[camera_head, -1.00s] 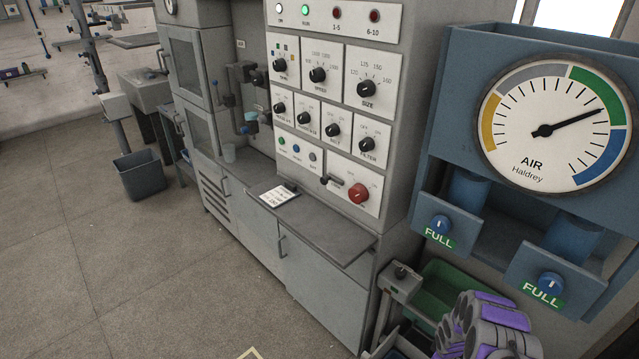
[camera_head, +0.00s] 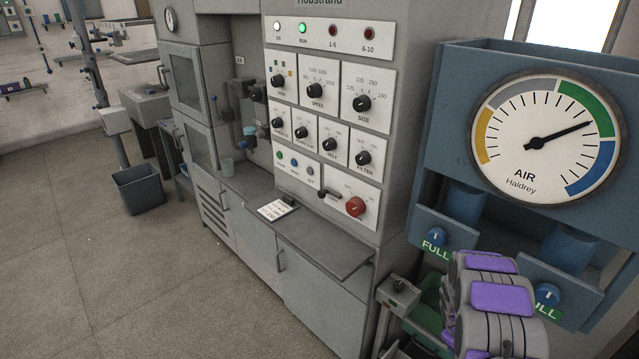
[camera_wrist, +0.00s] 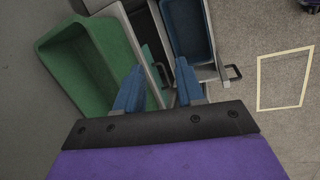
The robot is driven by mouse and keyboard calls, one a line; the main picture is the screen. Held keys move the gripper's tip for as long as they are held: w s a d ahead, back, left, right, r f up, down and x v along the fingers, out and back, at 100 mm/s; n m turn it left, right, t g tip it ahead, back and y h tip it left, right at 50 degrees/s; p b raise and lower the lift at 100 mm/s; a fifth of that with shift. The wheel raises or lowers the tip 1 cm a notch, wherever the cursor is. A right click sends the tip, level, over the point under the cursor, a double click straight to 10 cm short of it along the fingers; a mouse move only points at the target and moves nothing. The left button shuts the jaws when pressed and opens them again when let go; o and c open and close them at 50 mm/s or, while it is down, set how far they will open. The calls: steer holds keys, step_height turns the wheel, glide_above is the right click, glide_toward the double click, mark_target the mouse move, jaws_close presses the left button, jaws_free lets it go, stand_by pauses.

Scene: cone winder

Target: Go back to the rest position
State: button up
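My gripper (camera_wrist: 160,68) shows in the wrist view as two blue fingers set apart. Nothing is seen between them. It points down over a green tray (camera_wrist: 62,42) on the left and an open drawer with a blue bin (camera_wrist: 190,32) on the right. The fingers look clear of both, though the exact height is hard to tell. In the head view my grey and purple arm is folded at the lower right, and the gripper itself is hidden.
The grey cone winder cabinet (camera_head: 319,120) with knobs and a narrow shelf (camera_head: 325,245) stands in the middle. A blue housing with an AIR gauge (camera_head: 545,140) is close at right, partly behind my arm. A dark bin (camera_head: 138,188) stands left. Floor (camera_head: 90,250) is clear.

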steer(key=s+a+r+m, duration=0.1)
steer(key=s+a+r, duration=0.25)
steer(key=r, duration=0.45)
steer(key=s+a+r+m+g, duration=0.1)
steer(key=s+a+r+m, duration=0.1)
steer(key=a+r, duration=0.5)
steer(key=s+a+r+m, duration=0.1)
steer(key=s+a+r, duration=0.15)
steer(key=r, duration=0.75)
steer(key=s+a+r+m+y, duration=0.1)
steer(key=s+a+r, duration=0.5)
steer(key=s+a, duration=0.3)
steer(key=s+a+r+y, duration=0.2)
steer(key=s+a+r, duration=0.4)
steer(key=s, duration=1.1)
steer(key=a, duration=0.3)
steer(key=shift+a+m+g, duration=0.4)
steer(key=shift+d+r, duration=0.1)
